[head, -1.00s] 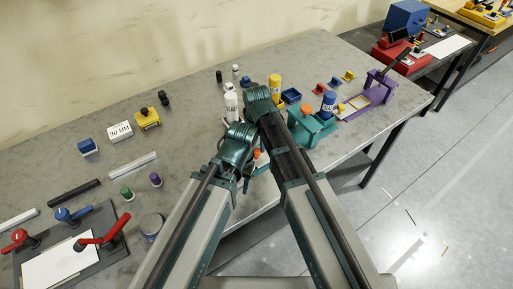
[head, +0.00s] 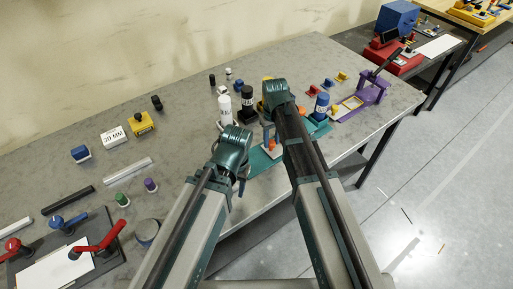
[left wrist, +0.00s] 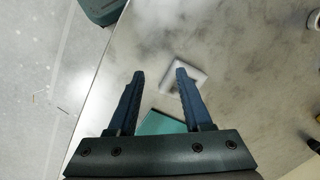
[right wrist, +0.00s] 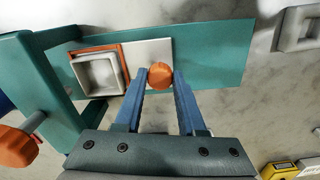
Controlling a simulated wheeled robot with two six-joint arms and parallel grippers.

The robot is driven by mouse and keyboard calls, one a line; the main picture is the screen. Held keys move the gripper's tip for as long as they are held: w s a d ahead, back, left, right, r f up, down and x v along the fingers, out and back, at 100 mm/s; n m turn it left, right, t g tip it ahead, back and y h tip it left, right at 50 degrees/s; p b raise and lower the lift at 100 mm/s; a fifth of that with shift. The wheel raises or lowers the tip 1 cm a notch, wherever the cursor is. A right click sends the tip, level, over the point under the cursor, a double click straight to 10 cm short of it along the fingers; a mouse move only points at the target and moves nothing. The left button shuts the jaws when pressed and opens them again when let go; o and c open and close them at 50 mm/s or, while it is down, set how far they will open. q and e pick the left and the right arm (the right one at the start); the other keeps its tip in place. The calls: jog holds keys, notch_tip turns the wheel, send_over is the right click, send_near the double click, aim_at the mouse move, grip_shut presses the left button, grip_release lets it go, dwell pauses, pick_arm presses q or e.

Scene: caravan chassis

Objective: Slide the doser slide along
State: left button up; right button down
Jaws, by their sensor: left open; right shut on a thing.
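The doser has a long teal base plate (right wrist: 215,50) with a teal upright frame (right wrist: 45,80) at its left in the right wrist view. On the plate lies the doser slide (right wrist: 150,50), a pale flat bar with an orange-rimmed square pocket (right wrist: 100,74) and an orange knob (right wrist: 160,75). My right gripper (right wrist: 160,88) is shut on the knob. In the head view my right gripper is mostly hidden by its arm. My left gripper (left wrist: 158,75) is open and empty; the end of the teal plate (left wrist: 163,124) shows between and below its fingers.
A white square ring (left wrist: 184,75) lies on the table beyond my left fingers. A white bottle (head: 225,105) and a black bottle (head: 248,103) stand behind the doser. The table's front edge runs close by.

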aim_at(279, 145)
pick_arm(q)
jog(key=shift+a, duration=0.1)
pick_arm(e)
jog(key=shift+w+d, duration=0.55)
jog(key=shift+d, duration=0.2)
jog(key=shift+w+d, duration=0.5)
jog(key=shift+d, duration=0.25)
jog(key=c, duration=0.5)
grip_release()
jog(key=shift+d, duration=0.1)
pick_arm(q)
jog(key=shift+r+p, duration=0.8)
jog(key=shift+p, duration=0.05)
pick_arm(e)
jog(key=shift+r, duration=0.8)
pick_arm(q)
notch_tip(279, 145, up, 12)
jog(key=p, duration=1.2)
pick_arm(e)
notch_tip(279, 145, up, 12)
jog(key=shift+r, duration=0.15)
